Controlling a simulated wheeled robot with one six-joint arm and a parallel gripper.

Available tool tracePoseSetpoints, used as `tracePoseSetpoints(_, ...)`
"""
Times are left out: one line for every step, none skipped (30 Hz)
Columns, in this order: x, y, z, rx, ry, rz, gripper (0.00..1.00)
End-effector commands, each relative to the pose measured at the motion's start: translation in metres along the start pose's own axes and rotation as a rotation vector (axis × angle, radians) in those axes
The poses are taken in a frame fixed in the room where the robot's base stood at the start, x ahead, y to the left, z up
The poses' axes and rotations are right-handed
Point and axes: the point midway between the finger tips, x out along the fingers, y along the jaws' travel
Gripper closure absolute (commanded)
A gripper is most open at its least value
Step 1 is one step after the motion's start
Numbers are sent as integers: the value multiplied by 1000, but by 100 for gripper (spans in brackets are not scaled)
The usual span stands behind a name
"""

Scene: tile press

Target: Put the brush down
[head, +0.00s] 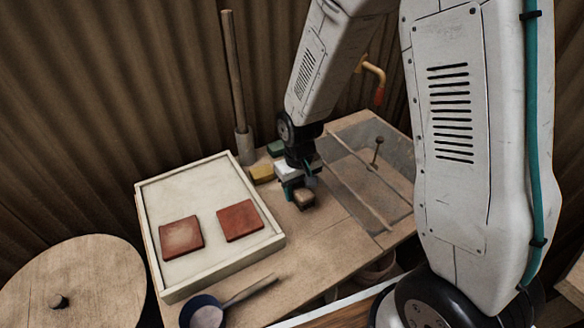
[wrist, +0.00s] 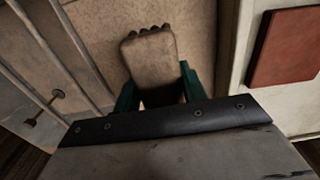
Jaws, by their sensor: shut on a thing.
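The brush is a tan block with dark bristles along one end. It sits between the green fingers of my gripper (wrist: 158,92) in the wrist view, with its body (wrist: 148,58) pointing away from the wrist. In the head view my gripper (head: 297,186) points down over the wooden bench, and the brush (head: 304,198) shows at its front. My gripper is shut on the brush. The brush is low over the bench top; I cannot tell whether it touches it.
A pale tray (head: 194,180) with two red tiles (head: 240,221) lies left of my gripper. A yellow block (head: 262,173) and a green block (head: 277,147) are close behind. A grey recessed panel with rails (head: 345,176) lies right. A dark-rimmed ladle (head: 206,316) is in front. Bare bench (head: 325,240) lies nearer.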

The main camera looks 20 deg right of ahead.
Motion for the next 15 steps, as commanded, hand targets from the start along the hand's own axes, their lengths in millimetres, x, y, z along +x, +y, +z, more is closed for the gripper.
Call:
tracePoseSetpoints(0,1,-4,-5,1,0,87)
tracePoseSetpoints(1,3,-9,-5,2,0,87)
tracePoseSetpoints(2,7,-17,-4,1,0,87)
tracePoseSetpoints(3,11,-24,-3,2,0,87)
tracePoseSetpoints(4,14,-32,-3,1,0,87)
tracePoseSetpoints(5,19,-41,-3,1,0,87)
tracePoseSetpoints(6,23,-49,-3,2,0,87)
tracePoseSetpoints(6,26,-56,-2,1,0,87)
tracePoseSetpoints(7,31,-66,-1,1,0,87)
tracePoseSetpoints(8,35,-73,-2,1,0,87)
tracePoseSetpoints(9,38,-81,-2,1,0,87)
tracePoseSetpoints(10,43,-90,-2,1,0,87)
tracePoseSetpoints(11,46,-96,-2,1,0,87)
tracePoseSetpoints(11,49,-103,-2,1,0,87)
tracePoseSetpoints(12,52,-110,-2,1,0,87)
